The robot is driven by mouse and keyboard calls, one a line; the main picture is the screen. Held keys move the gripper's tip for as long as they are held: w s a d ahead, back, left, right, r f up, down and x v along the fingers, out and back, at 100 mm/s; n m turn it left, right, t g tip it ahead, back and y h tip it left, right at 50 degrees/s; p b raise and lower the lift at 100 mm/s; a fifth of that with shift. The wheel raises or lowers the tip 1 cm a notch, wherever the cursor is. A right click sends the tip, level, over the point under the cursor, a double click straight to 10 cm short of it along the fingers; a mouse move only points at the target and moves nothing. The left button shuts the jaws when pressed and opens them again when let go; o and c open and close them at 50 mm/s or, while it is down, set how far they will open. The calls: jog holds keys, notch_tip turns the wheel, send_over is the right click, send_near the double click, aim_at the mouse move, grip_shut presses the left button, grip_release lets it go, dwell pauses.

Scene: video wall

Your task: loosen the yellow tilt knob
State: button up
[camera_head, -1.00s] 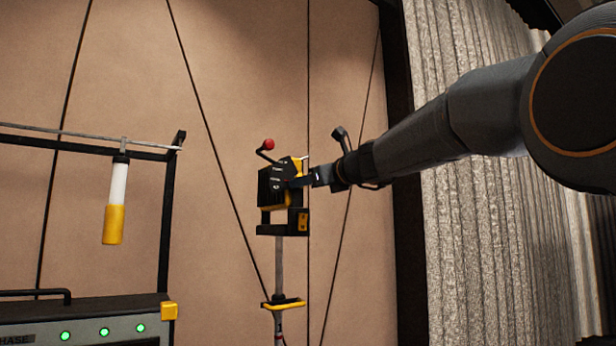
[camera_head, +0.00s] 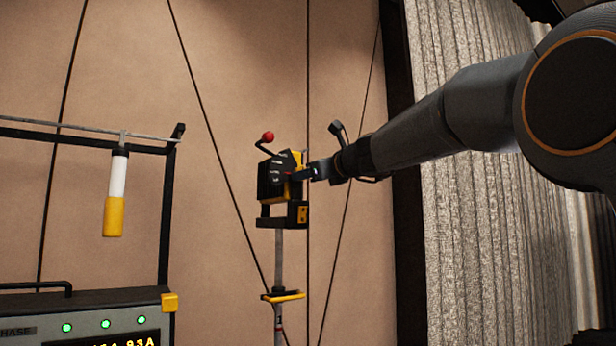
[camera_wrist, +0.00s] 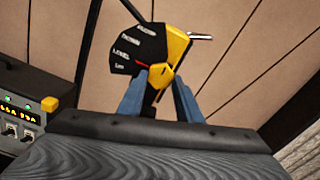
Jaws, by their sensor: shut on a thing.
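The yellow tilt knob (camera_wrist: 160,74) shows in the wrist view at the pivot of a black dial plate (camera_wrist: 131,50) with white lettering and a red pointer line. My gripper (camera_wrist: 158,80) has one finger on each side of the knob and is shut on it. In the head view my gripper (camera_head: 304,173) reaches in from the right to the black and yellow head (camera_head: 270,180) on a thin upright pole (camera_head: 279,258). The knob itself is hidden there by the fingers.
A red ball-ended lever (camera_head: 268,137) sticks up from the head. A yellow clamp (camera_head: 285,296) sits lower on the pole. At left a white and yellow tube (camera_head: 115,195) hangs from a rail above a panel (camera_head: 95,325) with green lights. Grey curtain (camera_head: 480,200) hangs at right.

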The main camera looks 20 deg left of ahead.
jog(key=n+b, duration=0.4)
jog(key=n, duration=0.3)
jog(key=n+b, duration=0.5)
jog(key=n, duration=0.3)
jog(key=n+b, duration=0.5)
jog(key=n, duration=0.3)
jog(key=shift+r, duration=0.3)
jog(key=shift+n, duration=0.4)
jog(key=o, duration=1)
jog(key=shift+o, duration=0.2)
